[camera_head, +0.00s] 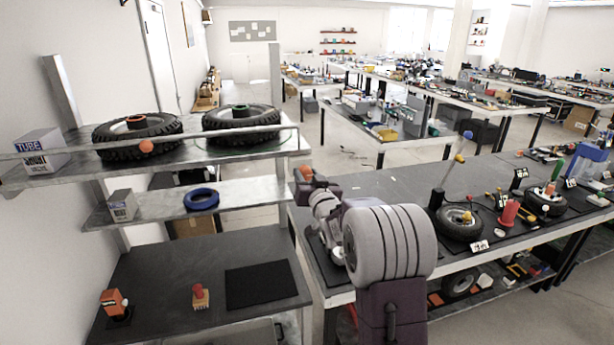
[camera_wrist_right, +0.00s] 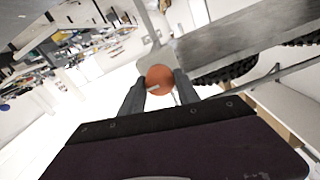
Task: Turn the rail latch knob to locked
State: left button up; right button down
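A round orange knob (camera_head: 305,173) sits at the right end of the metal rail on the upper left shelf. In the right wrist view the same knob (camera_wrist_right: 159,77) shows a short pale mark on its face. My right gripper (camera_wrist_right: 160,84) has one finger on each side of the knob, and both fingers appear to touch it. In the head view my right gripper (camera_head: 308,181) is small and partly covered by my own wrist. A second orange knob (camera_head: 146,147) is on the rail farther left. My left gripper is out of view.
Two tyres (camera_head: 137,133) lie on the upper shelf (camera_head: 175,152) behind the rail. A blue ring (camera_head: 201,199) and a grey box (camera_head: 122,205) are on the middle shelf. A long bench (camera_head: 395,185) with wheels and tools stands to the right of the shelf.

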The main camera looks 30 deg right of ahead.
jog(key=shift+f+n+b, duration=0.15)
jog(key=shift+n+b, duration=0.25)
jog(key=shift+b, duration=0.25)
jog(key=n+b, duration=0.8)
jog(key=b, duration=0.2)
jog(key=shift+f, duration=0.1)
jog(key=n+b, duration=0.3)
jog(key=n, duration=0.1)
jog(key=shift+n, duration=0.4)
jog(key=n, duration=0.2)
jog(key=n+b, duration=0.1)
jog(key=n, duration=0.1)
jog(key=shift+r, duration=0.3)
jog(key=shift+n+b, duration=0.3)
jog(key=shift+r, duration=0.1)
jog(key=c, duration=0.9)
grip_release()
jog(key=shift+w+f, duration=0.15)
jog(key=shift+f, duration=0.05)
